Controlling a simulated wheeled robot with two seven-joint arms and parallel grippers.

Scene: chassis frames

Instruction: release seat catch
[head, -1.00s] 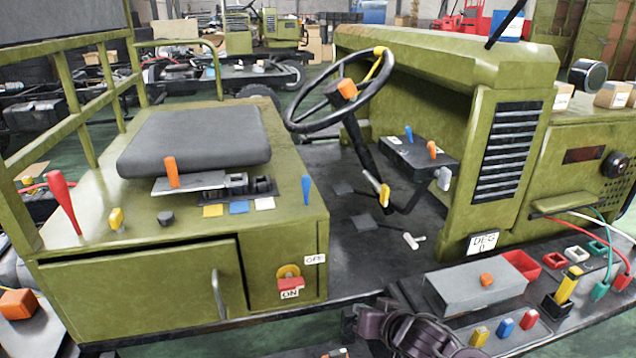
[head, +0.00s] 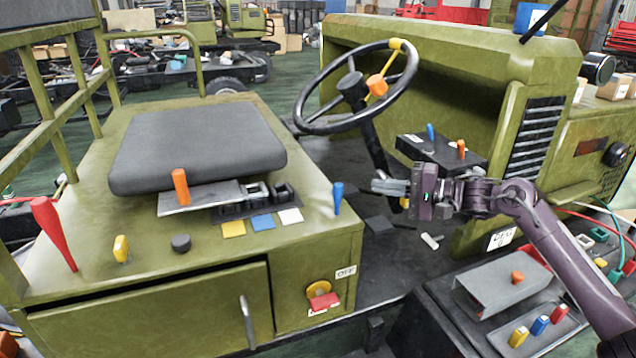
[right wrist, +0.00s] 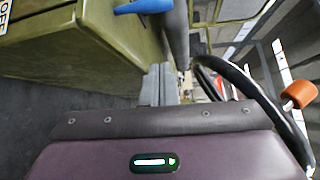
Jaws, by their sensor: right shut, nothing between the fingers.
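The black seat (head: 198,148) lies flat on the green seat box. In front of it, an orange-handled lever (head: 180,186) stands upright on a grey metal plate (head: 200,200), beside black bracket parts (head: 257,196). I cannot tell for certain which part is the seat catch. My right gripper (head: 386,187) is shut and empty, in the gap between the seat box and the dash, pointing left toward a blue lever (head: 338,197) on the box corner. In the right wrist view its fingers (right wrist: 160,85) are together, with the blue lever (right wrist: 145,6) at the top. My left gripper is not in view.
The steering wheel (head: 355,85) and its column stand just behind the right gripper. A red lever (head: 52,232), yellow knob (head: 121,248) and black knob (head: 181,243) stand on the box's front edge. A dark box with levers (head: 440,153) is behind my right arm.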

